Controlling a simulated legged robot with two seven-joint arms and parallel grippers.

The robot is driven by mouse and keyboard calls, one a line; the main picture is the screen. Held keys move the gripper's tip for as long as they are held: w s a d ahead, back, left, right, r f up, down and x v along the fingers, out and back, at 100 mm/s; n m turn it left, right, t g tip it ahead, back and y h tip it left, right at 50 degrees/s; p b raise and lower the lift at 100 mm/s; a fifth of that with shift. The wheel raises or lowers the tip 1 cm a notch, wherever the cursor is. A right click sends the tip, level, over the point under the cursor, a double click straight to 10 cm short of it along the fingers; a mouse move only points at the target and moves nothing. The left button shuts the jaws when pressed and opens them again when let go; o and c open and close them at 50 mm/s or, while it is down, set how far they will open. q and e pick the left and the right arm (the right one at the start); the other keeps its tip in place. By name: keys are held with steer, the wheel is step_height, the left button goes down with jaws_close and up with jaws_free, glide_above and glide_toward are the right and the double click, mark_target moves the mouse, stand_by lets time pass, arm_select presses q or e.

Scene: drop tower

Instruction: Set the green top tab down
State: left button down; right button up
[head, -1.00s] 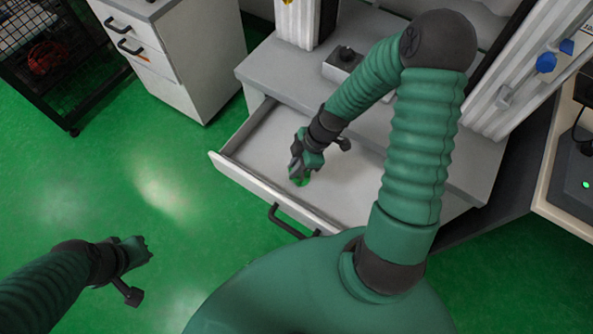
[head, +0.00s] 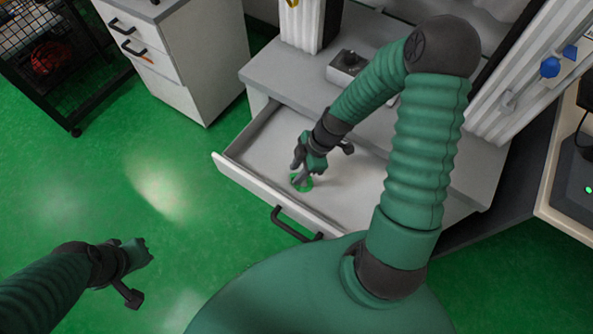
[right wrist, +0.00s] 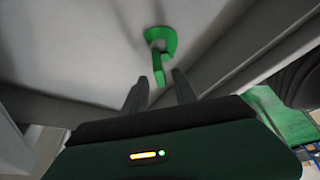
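The green top tab (head: 306,184) is inside the open drawer, at my right gripper's fingertips. The right wrist view shows the tab (right wrist: 161,40) as a broad green head with a narrow stem, against the pale drawer floor. My right gripper (head: 300,174) points down into the drawer. In the right wrist view its two dark fingers (right wrist: 157,84) stand apart, with gaps either side of the stem's near end. My left gripper (head: 143,252) is over the green floor at the lower left, far from the tab; its fingers are too small to read.
The drawer (head: 262,190) is pulled out under a grey bench top (head: 285,75), its handle (head: 295,226) in front. A small grey box (head: 347,66) stands on the bench. White cabinet (head: 190,60) and black mesh rack (head: 50,60) are at upper left. Drawer floor around the tab is clear.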

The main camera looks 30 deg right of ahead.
steer(key=p+v, duration=0.4)
steer(key=v, duration=0.7)
steer(key=s+a+r+m+h, duration=0.1)
steer(key=a+r+m+h, duration=0.1)
steer(key=m, duration=0.4)
steer(key=s+a+r+m+t+h, duration=0.1)
steer(key=a+r+m+h, duration=0.1)
steer(key=a+r+m, duration=0.2)
steer(key=a+m, duration=0.2)
steer(key=m, duration=0.1)
steer(key=shift+s+a+b, duration=0.2)
steer(key=shift+s+b, duration=0.1)
steer(key=shift+s, duration=0.05)
